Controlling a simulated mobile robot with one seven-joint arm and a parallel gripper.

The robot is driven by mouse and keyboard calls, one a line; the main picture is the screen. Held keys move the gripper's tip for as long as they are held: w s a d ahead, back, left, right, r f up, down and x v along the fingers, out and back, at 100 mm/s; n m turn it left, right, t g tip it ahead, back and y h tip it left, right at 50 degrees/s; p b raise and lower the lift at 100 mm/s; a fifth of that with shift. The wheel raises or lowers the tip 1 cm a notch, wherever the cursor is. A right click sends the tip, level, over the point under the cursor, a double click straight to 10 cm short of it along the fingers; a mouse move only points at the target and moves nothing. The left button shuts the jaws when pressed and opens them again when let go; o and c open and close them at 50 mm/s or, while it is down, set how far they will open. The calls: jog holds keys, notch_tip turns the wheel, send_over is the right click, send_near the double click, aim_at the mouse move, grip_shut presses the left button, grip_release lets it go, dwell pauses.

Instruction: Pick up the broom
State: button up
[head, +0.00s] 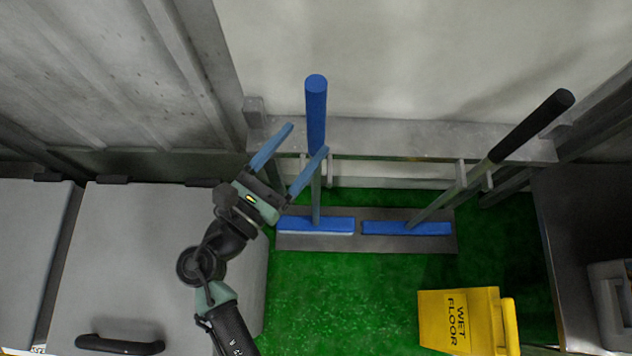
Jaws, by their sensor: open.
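A broom with a blue handle (316,105), a grey shaft and a blue head (315,223) stands upright in a grey rack by the back wall. White shows along the front edge of its head. My gripper (308,137) is open and empty, just left of the shaft, with its blue fingers pointing up and right. The right finger overlaps the lower part of the blue handle in the picture. I cannot tell whether they touch. A second long-handled tool with a black handle (532,126) and a blue head (406,228) leans to the right in the same rack.
The rack's grey top rail (410,138) runs behind the handles, and its base plate (380,247) lies on the green floor (340,300). A yellow wet-floor sign (458,320) stands front right. Grey cabinets (150,270) are on the left, a dark metal unit (590,240) on the right.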

aim_at(310, 127)
jog(key=x, duration=0.6)
jog(key=shift+w+a+r+b, duration=0.1)
jog(key=shift+a+r+b, duration=0.1)
jog(key=shift+b, duration=0.1)
grip_shut()
jog(key=shift+r, duration=0.15)
